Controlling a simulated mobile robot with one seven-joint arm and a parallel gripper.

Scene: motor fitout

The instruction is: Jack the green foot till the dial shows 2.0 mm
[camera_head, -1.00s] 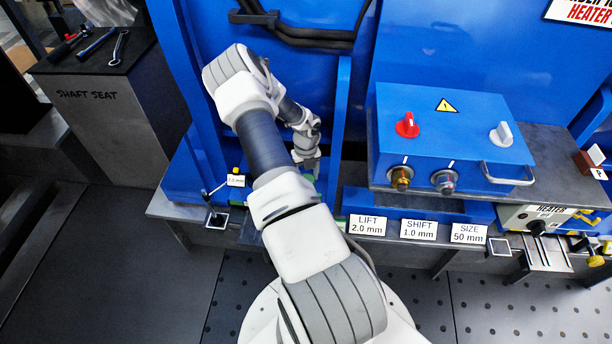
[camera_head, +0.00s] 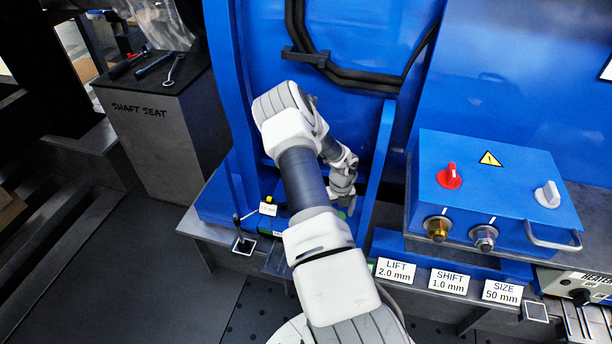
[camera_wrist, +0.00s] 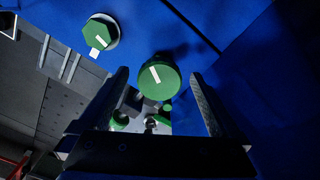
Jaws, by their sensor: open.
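My gripper (camera_head: 345,204) reaches down between two blue uprights of the motor frame, low near its base. In the wrist view its two fingers (camera_wrist: 160,76) are apart, and a round green knob (camera_wrist: 158,82) with a white line shows between their tips. I cannot tell whether the fingers are around the knob or short of it. A green hexagonal head (camera_wrist: 100,34) with a white mark sits at upper left, outside the fingers. A small dial readout (camera_head: 268,209) stands left of my gripper; its figure is too small to read surely. A sign reads LIFT 2.0 mm (camera_head: 395,271).
A blue control box (camera_head: 495,190) with a red knob, a white knob and a handle stands to the right. Signs for SHIFT (camera_head: 449,281) and SIZE (camera_head: 502,292) line the front edge. The SHAFT SEAT block (camera_head: 150,125) bears tools at left. Dark floor is clear at lower left.

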